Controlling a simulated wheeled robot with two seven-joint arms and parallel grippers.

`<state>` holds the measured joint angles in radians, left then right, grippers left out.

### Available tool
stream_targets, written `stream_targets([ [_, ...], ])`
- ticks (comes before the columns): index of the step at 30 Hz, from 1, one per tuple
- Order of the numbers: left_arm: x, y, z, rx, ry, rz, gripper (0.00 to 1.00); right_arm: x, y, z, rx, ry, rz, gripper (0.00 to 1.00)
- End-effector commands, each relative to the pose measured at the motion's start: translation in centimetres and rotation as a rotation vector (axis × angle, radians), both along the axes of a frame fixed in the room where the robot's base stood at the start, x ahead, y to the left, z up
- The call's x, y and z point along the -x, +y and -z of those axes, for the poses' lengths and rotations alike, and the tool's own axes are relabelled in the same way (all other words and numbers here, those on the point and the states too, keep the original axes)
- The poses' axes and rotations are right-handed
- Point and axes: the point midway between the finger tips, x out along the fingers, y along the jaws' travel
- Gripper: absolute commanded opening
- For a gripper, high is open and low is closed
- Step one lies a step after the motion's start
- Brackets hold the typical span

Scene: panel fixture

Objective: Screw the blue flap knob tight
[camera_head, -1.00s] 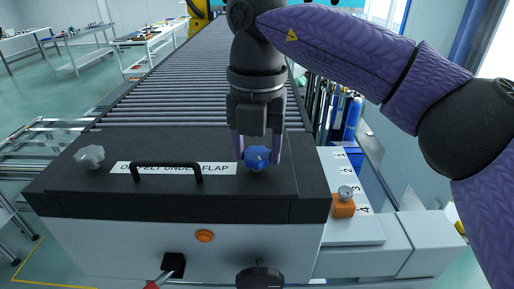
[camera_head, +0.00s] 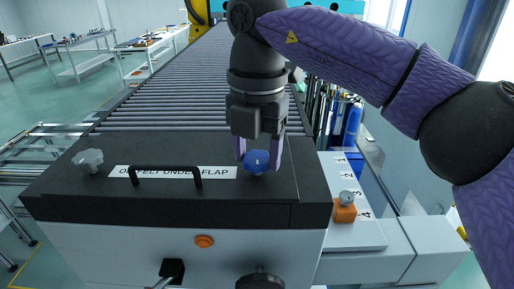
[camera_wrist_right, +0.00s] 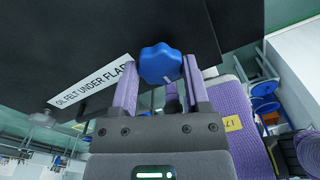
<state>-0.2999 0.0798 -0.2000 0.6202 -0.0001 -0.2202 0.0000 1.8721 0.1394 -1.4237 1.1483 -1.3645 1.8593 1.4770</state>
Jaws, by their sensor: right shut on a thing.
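The blue flap knob (camera_head: 256,162) is a lobed knob on top of the black flap (camera_head: 100,200), near its right end. It also shows in the right wrist view (camera_wrist_right: 160,64), between the two fingertips. My right gripper (camera_head: 260,154) reaches down from above and is shut on the blue knob, with one purple finger on each side. In the wrist view the fingers (camera_wrist_right: 160,80) flank the knob's lobes. The knob's stem and thread are hidden. My left gripper is not in view.
A grey knob (camera_head: 88,159) sits at the flap's left end. A black handle (camera_head: 166,168) stands beside the label. An orange block (camera_head: 344,211) with a grey knob stands right on a numbered white strip. A roller conveyor (camera_head: 185,85) runs behind.

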Motion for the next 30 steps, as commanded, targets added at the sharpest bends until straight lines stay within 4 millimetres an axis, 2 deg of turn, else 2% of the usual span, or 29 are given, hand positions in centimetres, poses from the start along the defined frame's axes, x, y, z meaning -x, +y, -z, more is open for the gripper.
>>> stream_targets([
  [1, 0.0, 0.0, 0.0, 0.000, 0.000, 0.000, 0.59, -0.1, 0.0, -0.1, -0.002, -0.004, 0.001, 0.62],
  [6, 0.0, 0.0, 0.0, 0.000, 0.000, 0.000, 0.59, 0.0, 0.0, -0.1, -0.001, -0.003, 0.000, 0.95],
  [13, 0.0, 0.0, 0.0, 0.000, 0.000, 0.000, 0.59, 0.0, 0.0, 0.0, -0.001, -0.001, -0.001, 0.95],
  [16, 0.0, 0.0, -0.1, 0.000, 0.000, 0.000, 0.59, -0.1, 0.0, -0.7, -0.001, -0.003, 0.000, 0.95],
  [19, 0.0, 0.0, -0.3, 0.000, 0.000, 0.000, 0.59, -0.1, 0.0, -2.7, -0.001, -0.005, 0.002, 0.95],
  [24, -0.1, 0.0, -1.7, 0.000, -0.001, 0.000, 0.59, -0.1, 0.1, -7.3, -0.002, -0.004, 0.002, 0.95],
  [27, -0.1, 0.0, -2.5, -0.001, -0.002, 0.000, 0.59, -0.1, 0.0, -9.2, 0.000, -0.003, 0.002, 0.95],
  [30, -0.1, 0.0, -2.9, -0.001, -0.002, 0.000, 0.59, -0.1, 0.0, -10.0, -0.001, -0.004, 0.001, 0.95],
])
